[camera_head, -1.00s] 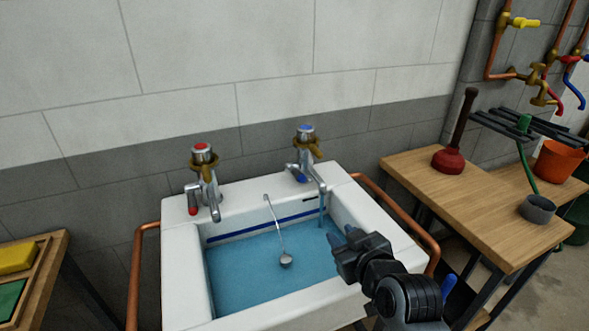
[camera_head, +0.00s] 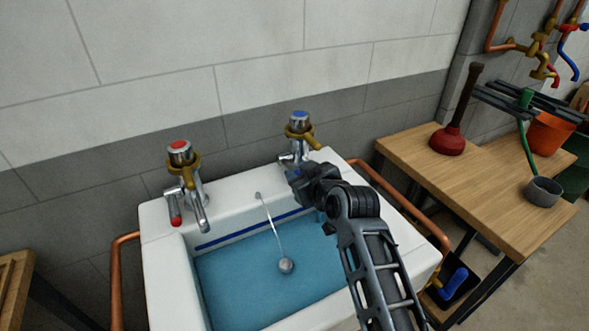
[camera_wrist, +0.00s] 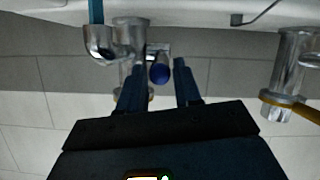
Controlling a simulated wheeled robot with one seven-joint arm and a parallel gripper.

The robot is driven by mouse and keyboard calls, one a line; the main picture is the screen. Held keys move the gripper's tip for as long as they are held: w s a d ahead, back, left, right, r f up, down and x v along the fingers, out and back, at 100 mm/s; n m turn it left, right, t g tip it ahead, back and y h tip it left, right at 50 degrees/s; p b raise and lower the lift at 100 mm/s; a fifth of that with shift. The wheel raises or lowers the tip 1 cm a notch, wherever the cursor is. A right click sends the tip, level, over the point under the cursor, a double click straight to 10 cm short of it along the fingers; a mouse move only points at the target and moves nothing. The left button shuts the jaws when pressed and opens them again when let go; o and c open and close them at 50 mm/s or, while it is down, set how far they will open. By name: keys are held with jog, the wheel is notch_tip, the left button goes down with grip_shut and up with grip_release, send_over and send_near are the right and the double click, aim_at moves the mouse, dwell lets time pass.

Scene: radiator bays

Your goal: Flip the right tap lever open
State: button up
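The right tap (camera_head: 298,128) has a blue-marked cap and a brass collar and stands at the sink's back right. In the wrist view, which looks upside down, its chrome body (camera_wrist: 128,32) is close ahead. Its blue-tipped lever (camera_wrist: 160,73) shows between the two fingers of my gripper (camera_wrist: 160,68). The fingers are apart, with a visible gap on the lever's right; contact on the left is unclear. In the head view my gripper (camera_head: 294,174) is at the tap's front and hides its spout and most of its lever. A blue stream (camera_wrist: 96,10) shows at the spout.
The left tap (camera_head: 182,160) has a red cap and red-tipped lever. The white sink (camera_head: 160,232) holds blue water (camera_head: 245,285) and a chained plug (camera_head: 286,266). A copper rail (camera_head: 118,270) runs around it.

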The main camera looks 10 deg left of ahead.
aim_at(291, 165)
jog(key=shift+x, duration=1.35)
jog(key=shift+c, duration=0.5)
grip_shut()
